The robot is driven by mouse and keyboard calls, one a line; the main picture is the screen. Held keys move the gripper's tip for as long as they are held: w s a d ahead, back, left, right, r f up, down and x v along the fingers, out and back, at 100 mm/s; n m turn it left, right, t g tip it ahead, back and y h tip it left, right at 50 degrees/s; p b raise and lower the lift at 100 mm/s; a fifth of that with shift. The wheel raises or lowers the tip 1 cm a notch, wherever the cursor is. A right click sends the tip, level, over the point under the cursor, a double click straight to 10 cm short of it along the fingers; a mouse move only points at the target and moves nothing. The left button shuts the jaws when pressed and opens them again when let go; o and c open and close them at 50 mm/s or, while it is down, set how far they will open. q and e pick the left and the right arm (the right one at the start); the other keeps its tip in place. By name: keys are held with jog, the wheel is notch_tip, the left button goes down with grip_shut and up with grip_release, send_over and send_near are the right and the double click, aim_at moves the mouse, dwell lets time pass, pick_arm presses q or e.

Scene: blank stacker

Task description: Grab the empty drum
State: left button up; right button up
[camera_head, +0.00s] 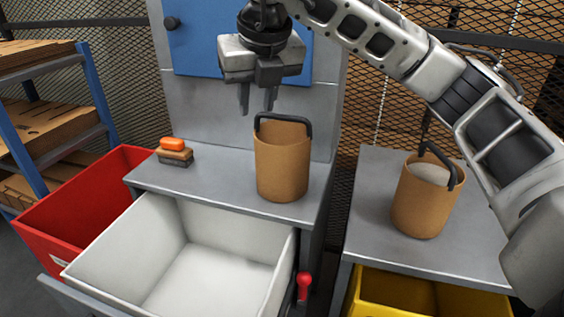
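A brown drum (282,168) with a dark handle stands upright on the grey ledge in the middle; its inside is mostly hidden, so I cannot tell what it holds. A second brown drum (421,205) with a dark handle stands on the grey table at the right, and pale material shows inside it. My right gripper (257,100) points down above and slightly left of the middle drum's handle. Its fingers are apart with nothing between them, and it does not appear to touch the drum. My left gripper is not in view.
A white bin (104,244) stands in front of the ledge (222,184), with a red bin (85,200) to its left. A brush-like block with an orange top (173,150) lies on the ledge. A yellow bin (425,295) is below the right table (368,215). A shelf (85,88) stands left.

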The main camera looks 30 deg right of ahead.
aim_at(257, 138)
jog(key=x, duration=0.8)
jog(key=shift+s+d+f, duration=0.3)
jog(key=shift+f, duration=0.1)
jog(key=shift+w+f, duration=0.25)
jog(key=shift+f, duration=0.2)
grip_shut()
